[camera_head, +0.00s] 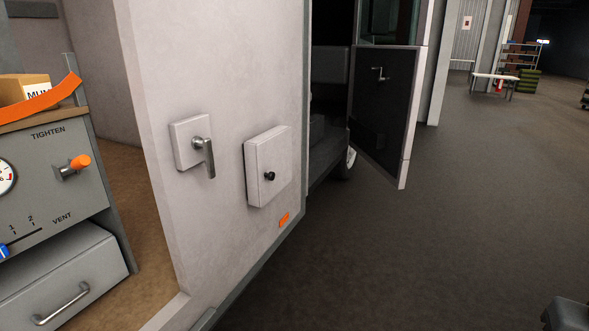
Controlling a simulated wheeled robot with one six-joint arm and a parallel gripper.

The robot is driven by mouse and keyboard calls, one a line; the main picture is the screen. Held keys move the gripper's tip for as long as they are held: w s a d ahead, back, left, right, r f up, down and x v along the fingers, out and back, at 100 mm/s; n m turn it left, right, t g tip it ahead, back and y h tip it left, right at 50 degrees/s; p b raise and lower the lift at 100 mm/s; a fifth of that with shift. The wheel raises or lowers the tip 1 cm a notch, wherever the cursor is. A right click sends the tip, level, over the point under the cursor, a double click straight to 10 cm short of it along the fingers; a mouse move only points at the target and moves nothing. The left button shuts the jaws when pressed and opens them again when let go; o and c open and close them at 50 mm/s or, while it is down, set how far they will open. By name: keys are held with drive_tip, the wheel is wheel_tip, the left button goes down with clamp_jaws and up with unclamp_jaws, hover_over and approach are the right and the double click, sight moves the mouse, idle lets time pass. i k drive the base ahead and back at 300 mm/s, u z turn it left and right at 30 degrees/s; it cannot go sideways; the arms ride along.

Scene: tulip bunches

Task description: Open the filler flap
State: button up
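The filler flap (261,157) is a pale, square-cornered panel that stands slightly proud of the white vehicle side, right of the middle of that wall. It looks shut, lying flat along the wall. A small black knob (269,176) sticks out from its face. What lies behind the flap is hidden. My gripper's fingers do not show in the head view, and nothing touches the flap or its knob.
A grey lever handle (208,157) sits on the wall left of the flap. An orange marker (284,220) is below it. A dark vehicle door (383,110) stands open behind. A grey cabinet (52,185) is at left. The floor right of the wall is clear; an unclear dark grey block (566,314) shows at lower right.

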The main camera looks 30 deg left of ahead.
sight(268, 156)
drive_tip(key=u, duration=0.6)
drive_tip(key=i, duration=1.15)
drive_tip(key=u, duration=0.85)
